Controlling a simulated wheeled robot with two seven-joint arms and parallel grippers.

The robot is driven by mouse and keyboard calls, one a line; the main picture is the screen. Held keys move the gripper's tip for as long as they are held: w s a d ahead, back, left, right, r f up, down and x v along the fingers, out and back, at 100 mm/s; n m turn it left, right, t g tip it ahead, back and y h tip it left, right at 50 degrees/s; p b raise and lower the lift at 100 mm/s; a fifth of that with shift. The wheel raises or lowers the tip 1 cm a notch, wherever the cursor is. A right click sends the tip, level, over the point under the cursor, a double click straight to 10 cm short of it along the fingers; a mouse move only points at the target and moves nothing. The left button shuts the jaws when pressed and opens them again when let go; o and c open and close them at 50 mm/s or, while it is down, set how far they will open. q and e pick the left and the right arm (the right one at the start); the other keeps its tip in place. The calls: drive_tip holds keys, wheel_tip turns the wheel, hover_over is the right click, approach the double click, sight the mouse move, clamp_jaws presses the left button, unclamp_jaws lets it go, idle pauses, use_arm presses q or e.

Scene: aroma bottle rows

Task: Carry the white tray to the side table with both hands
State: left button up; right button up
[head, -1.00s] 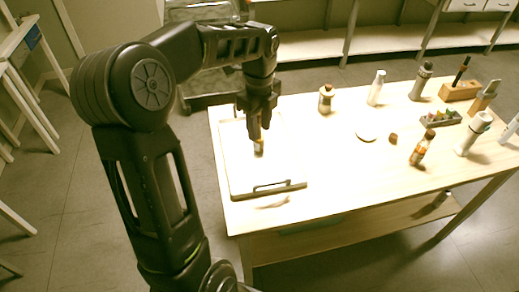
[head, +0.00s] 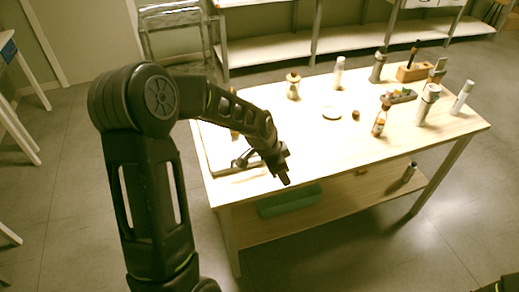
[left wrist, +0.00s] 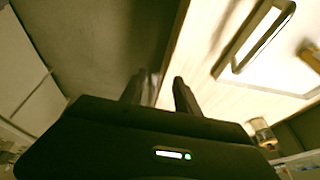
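The white tray (head: 222,171) lies on the left end of the wooden table, partly hidden behind my left arm. Its dark handle (head: 241,161) is on the near side and shows large in the left wrist view (left wrist: 262,38). A brown bottle (head: 234,131) stands on the tray. My left gripper (head: 285,177) hangs by the table's near edge, just right of the tray handle, apart from it. In the left wrist view its two fingers (left wrist: 158,92) are spread with nothing between them.
A green box (head: 289,201) is on the lower shelf. A white side table (head: 17,125) stands at far left.

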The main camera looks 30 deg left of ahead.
use_arm(q)
drive_tip(key=s+d+f+n+h, duration=0.1)
drive_tip(key=s+d+f+n, duration=0.3)
drive_tip(key=d+f, duration=0.5)
drive_tip(key=s+d+f+n+g+b, duration=0.1)
drive_tip(key=s+d+f+n, duration=0.1)
drive_tip(key=s+f, duration=0.3)
drive_tip(key=s+d+f+n+g+b, duration=0.1)
drive_tip(key=s+d+f, duration=0.4)
drive_tip(key=s, duration=0.4)
drive_tip(key=s+d+f+n+g+h+b, duration=0.1)
drive_tip(key=s+d+f+n, duration=0.1)
drive_tip(key=s+d+f, duration=0.2)
drive_tip(key=s+f, duration=0.1)
drive_tip(key=s, duration=0.2)
drive_tip(key=shift+d+f+n, duration=0.15)
drive_tip(key=shift+f+n, duration=0.15)
drive_tip(key=shift+f, duration=0.1)
drive_tip(key=shift+w+d, duration=0.1)
